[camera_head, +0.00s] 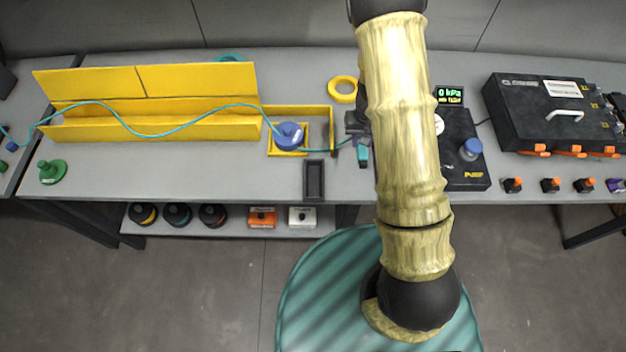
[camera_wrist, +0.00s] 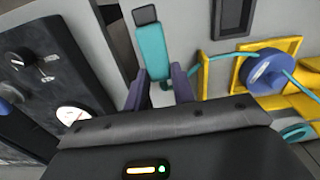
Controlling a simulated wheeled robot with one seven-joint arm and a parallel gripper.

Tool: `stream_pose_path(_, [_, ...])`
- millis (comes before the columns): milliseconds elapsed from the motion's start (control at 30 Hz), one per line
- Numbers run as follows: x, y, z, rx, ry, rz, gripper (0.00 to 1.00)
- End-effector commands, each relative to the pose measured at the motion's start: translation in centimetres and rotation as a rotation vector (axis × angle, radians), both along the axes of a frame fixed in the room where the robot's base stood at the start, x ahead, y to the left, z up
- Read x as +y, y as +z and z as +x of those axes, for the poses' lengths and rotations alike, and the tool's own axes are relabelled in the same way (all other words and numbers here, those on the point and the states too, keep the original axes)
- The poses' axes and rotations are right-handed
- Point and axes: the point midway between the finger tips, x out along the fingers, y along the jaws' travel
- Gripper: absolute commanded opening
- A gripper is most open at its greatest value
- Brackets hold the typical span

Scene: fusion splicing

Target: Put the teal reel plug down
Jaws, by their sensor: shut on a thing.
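The teal reel plug (camera_wrist: 151,48), a flat teal body with a dark grey end, stands out from between the fingers of my gripper (camera_wrist: 161,88) in the wrist view. My gripper is shut on it. In the head view the plug (camera_head: 363,155) shows just left of my arm, over the grey table (camera_head: 240,185); I cannot tell if it touches the table. A thin teal cable (camera_head: 318,149) runs left from the plug to a blue round knob-like piece (camera_head: 289,135) in a yellow holder, then on over the yellow trough (camera_head: 160,127).
A small black open tray (camera_head: 314,180) lies left of the plug near the front edge. A black pump box (camera_head: 462,150) with gauge and display stands right of my arm. A yellow ring (camera_head: 343,89) lies behind. A large black case (camera_head: 550,112) stands far right.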

Motion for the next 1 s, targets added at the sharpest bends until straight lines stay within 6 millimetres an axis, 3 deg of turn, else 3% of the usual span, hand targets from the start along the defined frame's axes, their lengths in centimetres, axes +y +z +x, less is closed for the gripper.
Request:
stream_pose_path(267, [1.1,-0.1,0.0,-0.001,0.001,0.005,0.00])
stream_pose_path(1000, [12.0,0.7,-1.8,0.004,-0.026,0.009,0.00])
